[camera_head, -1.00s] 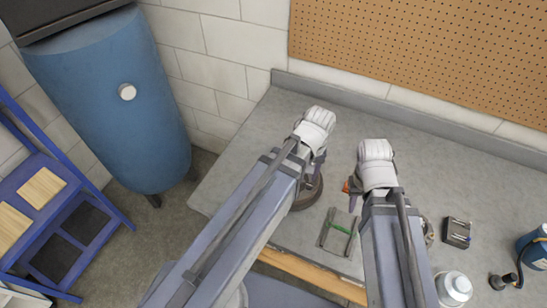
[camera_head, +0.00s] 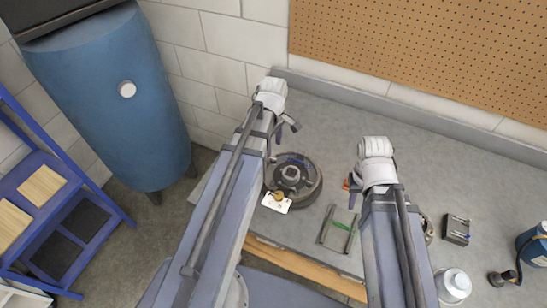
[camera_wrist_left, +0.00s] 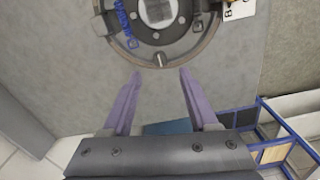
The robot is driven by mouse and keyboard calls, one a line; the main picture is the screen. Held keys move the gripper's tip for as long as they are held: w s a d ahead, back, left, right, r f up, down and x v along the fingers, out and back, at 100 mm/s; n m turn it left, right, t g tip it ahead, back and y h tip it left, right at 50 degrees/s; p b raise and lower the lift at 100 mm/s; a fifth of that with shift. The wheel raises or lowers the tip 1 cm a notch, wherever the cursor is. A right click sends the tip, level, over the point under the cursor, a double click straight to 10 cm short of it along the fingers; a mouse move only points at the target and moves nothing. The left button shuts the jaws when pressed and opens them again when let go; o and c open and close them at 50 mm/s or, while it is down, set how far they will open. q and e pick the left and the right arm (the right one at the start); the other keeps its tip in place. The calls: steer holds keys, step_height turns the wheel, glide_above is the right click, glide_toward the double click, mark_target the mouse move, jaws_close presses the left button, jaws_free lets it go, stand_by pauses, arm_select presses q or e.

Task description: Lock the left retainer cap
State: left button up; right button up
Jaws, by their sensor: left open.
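The dark round brake-like assembly (camera_head: 308,195) lies on the grey bench, and its lower part shows in the left wrist view (camera_wrist_left: 195,52). It has a raised centre and a blue coil-like part (camera_wrist_left: 122,18) on its ring. I cannot make out the left retainer cap for certain. My left gripper (camera_head: 289,129) is above and behind the assembly in the head view. Its purple fingers (camera_wrist_left: 159,77) are apart and empty, near the assembly's rim in the wrist view. My right gripper (camera_head: 353,190) is right of the assembly; its fingers are mostly hidden by its wrist.
A white tag (camera_head: 275,204) with a brass-coloured piece lies at the assembly's front left. A grey holder with a green strip (camera_head: 340,226) stands between the arms. A dark tool block (camera_head: 457,230) and white canister (camera_head: 453,284) are at right. The back bench is mostly clear.

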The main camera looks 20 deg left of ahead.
mark_target(273, 158)
arm_select(q)
step_height(273, 158, down, 6)
steer(key=b, duration=0.5)
steer(key=shift+f+b, duration=0.2)
steer(key=shift+b, duration=0.15)
arm_select(e)
step_height(273, 158, down, 6)
steer(key=shift+f, duration=0.25)
arm_select(q)
jaws_close()
